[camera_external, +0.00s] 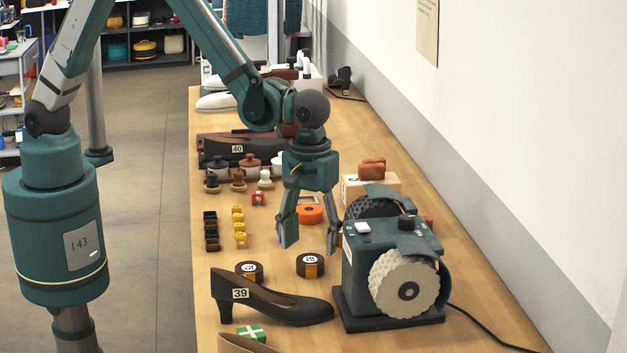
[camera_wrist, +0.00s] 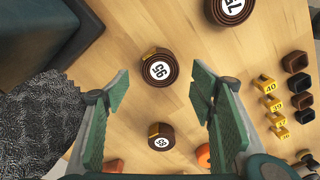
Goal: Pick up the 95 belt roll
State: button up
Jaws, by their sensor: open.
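The 95 belt roll (camera_wrist: 151,80) is a dark brown coil with a white disc on top, lying flat on the table in the wrist view. In the external view it appears to be the roll (camera_external: 310,272) just below my gripper (camera_external: 312,243); its number is too small to read there. My gripper is open and empty, above the table. In the wrist view the roll shows between and slightly beyond the fingertips of my gripper (camera_wrist: 158,84), not touching them.
Another numbered roll (camera_wrist: 160,143) lies between the fingers' bases in the wrist view; a further roll (camera_wrist: 233,10) is at the top. The grinding machine (camera_external: 375,270) stands close right of my gripper. A black shoe (camera_external: 270,308) marked 39 is in front. Small numbered pieces (camera_external: 239,226) stand left.

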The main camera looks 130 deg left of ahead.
aim_at(310, 259)
jog(key=shift+f, duration=2.6)
jog(key=shift+d, duration=0.1)
jog(key=c, duration=1)
